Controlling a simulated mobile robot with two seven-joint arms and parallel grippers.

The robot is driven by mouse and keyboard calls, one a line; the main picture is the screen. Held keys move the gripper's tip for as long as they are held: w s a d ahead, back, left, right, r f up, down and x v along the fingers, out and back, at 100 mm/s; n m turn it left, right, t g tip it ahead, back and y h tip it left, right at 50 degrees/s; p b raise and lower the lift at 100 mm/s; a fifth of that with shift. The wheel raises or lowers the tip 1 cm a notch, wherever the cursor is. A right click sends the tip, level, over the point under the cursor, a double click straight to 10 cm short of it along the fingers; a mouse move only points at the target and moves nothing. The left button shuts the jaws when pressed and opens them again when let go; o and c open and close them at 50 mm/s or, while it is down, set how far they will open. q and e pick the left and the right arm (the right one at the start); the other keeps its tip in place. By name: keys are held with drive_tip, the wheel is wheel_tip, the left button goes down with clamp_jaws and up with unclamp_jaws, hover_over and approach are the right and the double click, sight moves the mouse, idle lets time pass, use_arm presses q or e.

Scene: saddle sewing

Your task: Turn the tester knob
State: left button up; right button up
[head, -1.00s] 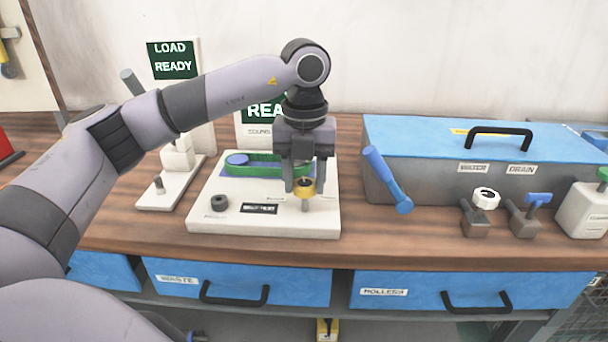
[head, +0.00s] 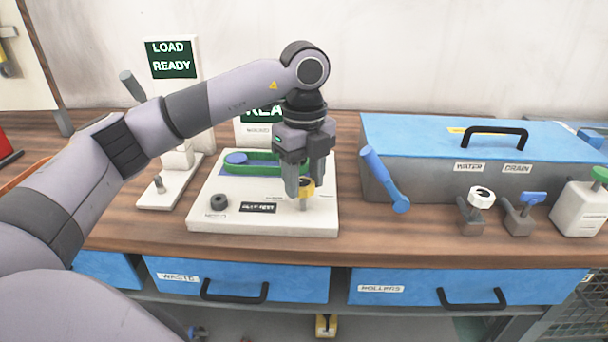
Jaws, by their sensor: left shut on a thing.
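The tester is a white box (head: 275,219) on the wooden bench, with a green belt loop (head: 270,169) lying on its top. A yellow knob (head: 307,188) stands on a short post at its front right. A black knob (head: 219,202) sits at its front left. My left gripper (head: 305,188) points down over the yellow knob and is shut on it, one finger hiding part of it. The display behind the tester is partly hidden by my arm. My right gripper is not in view.
A load device with a "LOAD READY" screen (head: 172,60) stands left of the tester. A blue-lidded tank (head: 430,140) with a blue lever (head: 385,180) stands to the right. Valves (head: 480,198) and a white bottle (head: 582,208) are further right.

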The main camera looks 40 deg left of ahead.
sight(304, 184)
use_arm(q)
drive_tip(key=shift+r, duration=0.15)
idle(0.3)
drive_tip(key=o, duration=1.1)
drive_tip(key=shift+c, duration=0.2)
wheel_tip(304, 184, up, 7)
drive_tip(key=shift+r, duration=0.1)
